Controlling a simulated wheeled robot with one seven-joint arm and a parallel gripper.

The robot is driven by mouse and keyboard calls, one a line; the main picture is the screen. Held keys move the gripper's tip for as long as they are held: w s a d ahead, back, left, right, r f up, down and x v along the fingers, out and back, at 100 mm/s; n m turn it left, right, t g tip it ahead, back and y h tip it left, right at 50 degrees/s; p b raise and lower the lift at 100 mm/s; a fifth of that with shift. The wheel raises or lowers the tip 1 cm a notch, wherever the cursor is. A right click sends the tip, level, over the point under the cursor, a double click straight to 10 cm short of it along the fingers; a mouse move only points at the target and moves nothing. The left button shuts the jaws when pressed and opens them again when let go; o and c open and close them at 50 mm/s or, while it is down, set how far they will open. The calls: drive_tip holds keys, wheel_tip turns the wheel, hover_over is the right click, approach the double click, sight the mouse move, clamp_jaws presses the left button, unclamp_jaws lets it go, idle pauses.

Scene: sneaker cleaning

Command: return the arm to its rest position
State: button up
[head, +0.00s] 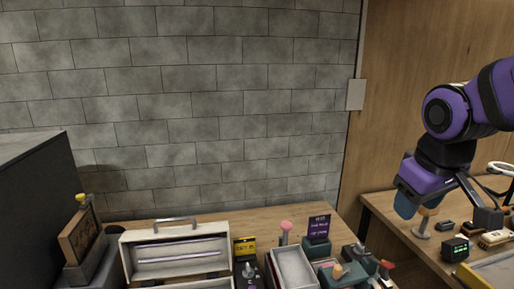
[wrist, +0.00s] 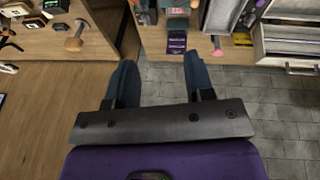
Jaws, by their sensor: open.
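My purple and black arm (head: 447,150) reaches in from the right edge of the head view, bent at the elbow. My gripper (head: 405,204) points down with blue fingers, in front of the right-hand wooden counter. In the wrist view my gripper (wrist: 159,78) has its two blue fingers wide apart with nothing between them. No sneaker can be made out in either view.
A white open toolbox (head: 176,250), a grey tray (head: 293,268) and a dark sign (head: 319,227) crowd the near counter.

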drive_tip(key=s+d+r+m+t, duration=0.2)
drive_tip(key=s+r, duration=0.3)
drive_tip(key=s, duration=0.4)
drive_tip(key=shift+s+d+m+y, duration=0.25)
drive_tip(key=shift+m+y, duration=0.15)
drive_tip(key=shift+m, duration=0.3)
drive_tip(key=shift+w, duration=0.15)
idle(0.4)
